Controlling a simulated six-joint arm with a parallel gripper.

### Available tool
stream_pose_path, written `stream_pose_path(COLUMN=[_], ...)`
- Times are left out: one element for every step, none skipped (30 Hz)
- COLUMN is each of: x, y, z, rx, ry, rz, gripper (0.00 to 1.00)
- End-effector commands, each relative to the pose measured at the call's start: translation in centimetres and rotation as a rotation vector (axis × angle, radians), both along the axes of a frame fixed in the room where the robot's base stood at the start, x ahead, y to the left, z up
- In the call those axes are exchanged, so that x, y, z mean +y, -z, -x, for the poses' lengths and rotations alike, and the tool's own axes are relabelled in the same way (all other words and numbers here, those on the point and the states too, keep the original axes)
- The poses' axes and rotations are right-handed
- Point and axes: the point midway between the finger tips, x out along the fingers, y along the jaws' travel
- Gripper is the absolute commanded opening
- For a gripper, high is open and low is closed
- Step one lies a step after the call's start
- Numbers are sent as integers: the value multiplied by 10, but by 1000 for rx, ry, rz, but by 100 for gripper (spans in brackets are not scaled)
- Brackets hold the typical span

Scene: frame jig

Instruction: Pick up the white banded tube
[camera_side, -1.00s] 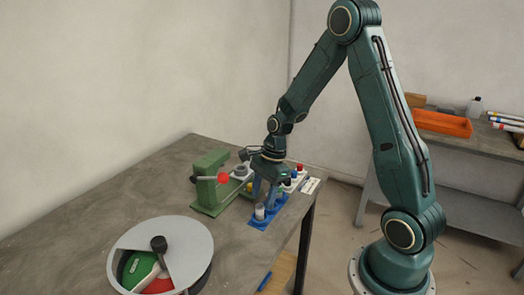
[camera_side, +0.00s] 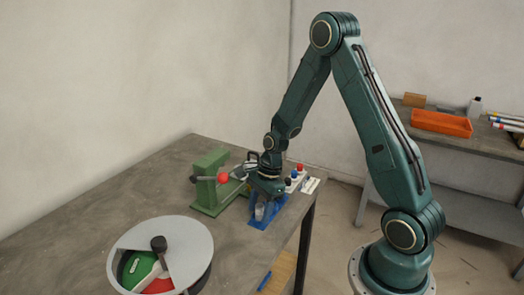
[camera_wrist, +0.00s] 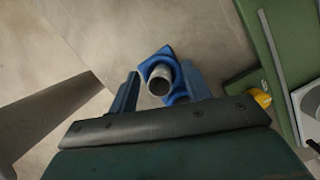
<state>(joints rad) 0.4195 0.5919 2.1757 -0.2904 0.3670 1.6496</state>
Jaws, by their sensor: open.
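A pale tube (camera_wrist: 161,82) stands upright in a blue holder (camera_wrist: 158,54) in the wrist view, its round dark opening facing the camera. In the side view the tube (camera_side: 260,212) shows as a small whitish shape at the near end of the blue holder (camera_side: 257,224). I cannot make out bands on it. My gripper (camera_wrist: 160,76) is open, with one blue finger on each side of the tube and gaps visible between. In the side view my gripper hand hides much of the holder.
A green fixture (camera_side: 207,184) with a red-knobbed lever (camera_side: 223,178) stands close on the left. A white rack (camera_side: 310,185) with coloured caps lies behind. A round grey-rimmed dial (camera_side: 190,236) is at the front. An orange tray (camera_side: 441,123) sits on the shelf at right.

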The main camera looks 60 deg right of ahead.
Motion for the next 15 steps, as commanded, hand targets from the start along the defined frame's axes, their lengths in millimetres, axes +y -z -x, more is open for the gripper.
stream_pose_path(x=[0, 0, 0, 0, 0, 0, 0, 0, 0, 0, 0, 0, 0, 0, 0], y=[0, 0, 0, 0, 0, 0, 0, 0, 0, 0, 0, 0, 0, 0, 0], z=[0, 0, 0, 0, 0, 0, 0, 0, 0, 0, 0, 0, 0, 0, 0], rx=[0, 0, 0, 0, 0, 0, 0, 0, 0, -1, -1, -1, -1, -1, -1], ry=[0, 0, 0, 0, 0, 0, 0, 0, 0, 0, 0, 0, 0, 0, 0], rz=[0, 0, 0, 0, 0, 0, 0, 0, 0, 0, 0, 0, 0, 0, 0], gripper=[49, 43, 35, 29, 23, 15, 9, 4, 0, 0, 0, 0, 0, 0, 0])
